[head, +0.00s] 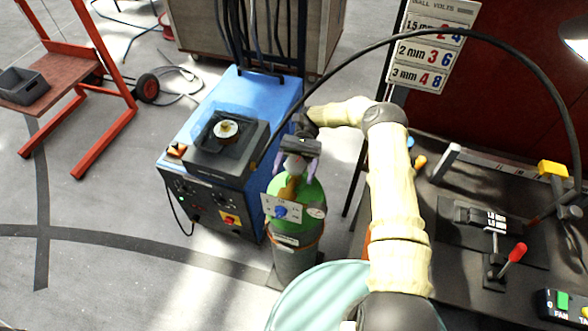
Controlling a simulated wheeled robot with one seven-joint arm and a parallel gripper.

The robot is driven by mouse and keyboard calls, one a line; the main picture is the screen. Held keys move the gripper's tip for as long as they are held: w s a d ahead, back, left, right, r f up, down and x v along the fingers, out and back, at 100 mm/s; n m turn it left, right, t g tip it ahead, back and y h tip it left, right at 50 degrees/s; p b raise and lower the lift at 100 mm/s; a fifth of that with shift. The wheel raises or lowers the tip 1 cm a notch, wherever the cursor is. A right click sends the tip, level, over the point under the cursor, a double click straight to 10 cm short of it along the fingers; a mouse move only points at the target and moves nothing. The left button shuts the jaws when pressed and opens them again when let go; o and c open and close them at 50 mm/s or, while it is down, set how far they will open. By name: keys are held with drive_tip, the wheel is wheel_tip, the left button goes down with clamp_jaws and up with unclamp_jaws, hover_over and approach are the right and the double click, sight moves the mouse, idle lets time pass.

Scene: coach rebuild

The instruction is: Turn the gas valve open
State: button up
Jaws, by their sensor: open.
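A gas bottle with a green shoulder (311,197) and a grey body stands right of the blue welding machine. A brass-coloured fitting (289,189) rises from its top, with a pale rounded part above it that looks like the valve handle (294,165). A white plate with a blue knob (281,211) sits on the bottle's front. My gripper (296,167) is open over the bottle top, its purple fingers apart on either side of the pale part. I cannot tell whether the fingers touch it. My gripper's body partly hides the valve from above.
The blue welding machine (232,98) stands close on the left. A dark hose (436,36) arches over my arm. A bench with a red-knobbed lever (517,252) is at right. A pale green round top (318,293) is in front.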

sight(291, 170)
wheel_tip(291, 170, up, 10)
drive_tip(key=shift+r, duration=0.1)
idle(0.4)
idle(0.4)
drive_tip(key=shift+s+a+t, duration=0.4)
drive_tip(key=s+f+t, duration=0.1)
drive_tip(key=s+t, duration=0.1)
drive_tip(key=s+f+t+h, duration=0.1)
drive_tip(key=s+t, duration=0.1)
drive_tip(key=t, duration=0.1)
drive_tip(key=s+f+t+h, duration=0.1)
drive_tip(key=t, duration=0.1)
drive_tip(key=shift+s, duration=0.4)
drive_tip(key=s+d+r+n+t+h, duration=0.1)
drive_tip(key=s+d+r+t, duration=0.1)
drive_tip(key=d+t, duration=0.4)
drive_tip(key=s+d+r+n+t+h, duration=0.2)
drive_tip(key=s+d+r+t, duration=0.1)
drive_tip(key=d+t, duration=0.3)
drive_tip(key=d, duration=0.2)
drive_tip(key=shift+d, duration=0.4)
